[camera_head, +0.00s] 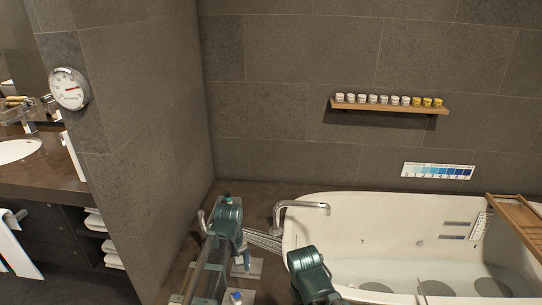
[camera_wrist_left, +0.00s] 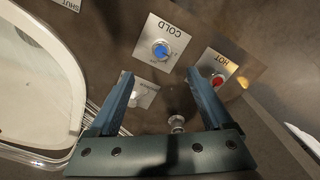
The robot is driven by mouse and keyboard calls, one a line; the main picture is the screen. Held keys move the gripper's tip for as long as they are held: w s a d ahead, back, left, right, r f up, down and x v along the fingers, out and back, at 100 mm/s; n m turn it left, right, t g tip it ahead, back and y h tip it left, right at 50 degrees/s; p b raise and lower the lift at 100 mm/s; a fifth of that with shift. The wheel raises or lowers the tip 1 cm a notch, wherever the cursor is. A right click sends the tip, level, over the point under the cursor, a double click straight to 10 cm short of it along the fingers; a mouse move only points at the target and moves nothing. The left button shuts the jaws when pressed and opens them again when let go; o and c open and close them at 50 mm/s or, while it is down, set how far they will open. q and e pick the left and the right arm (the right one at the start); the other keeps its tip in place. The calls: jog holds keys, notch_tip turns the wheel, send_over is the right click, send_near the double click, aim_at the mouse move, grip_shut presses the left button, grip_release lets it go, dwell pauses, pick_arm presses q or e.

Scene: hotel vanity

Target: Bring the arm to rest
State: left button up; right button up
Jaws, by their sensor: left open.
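My left gripper (camera_wrist_left: 160,75) is open, with its two blue-grey fingers spread and nothing between them. It hangs over the dark tub deck, above the labelled controls. A COLD plate with a blue knob (camera_wrist_left: 160,50) lies just beyond the fingertips, and a HOT plate with a red knob (camera_wrist_left: 217,80) lies to the right. In the head view my left arm's green wrist (camera_head: 228,218) is beside the tub's left end; its fingers are mostly hidden there. My other arm's green link (camera_head: 310,272) shows at the bottom, but its gripper does not.
The white bathtub (camera_head: 345,210) holds water, with a chrome spout (camera_head: 300,206) at its left end. A wooden tray (camera_head: 515,222) lies across its right side. A wall shelf (camera_head: 390,106) carries several small cups. A dial (camera_head: 69,89) hangs on the left wall.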

pick_arm(q)
jog(key=s+d+r+m+y+p, duration=0.1)
jog(key=s+d+r+m+p, duration=0.9)
jog(key=s, duration=0.4)
jog(key=shift+r, duration=0.75)
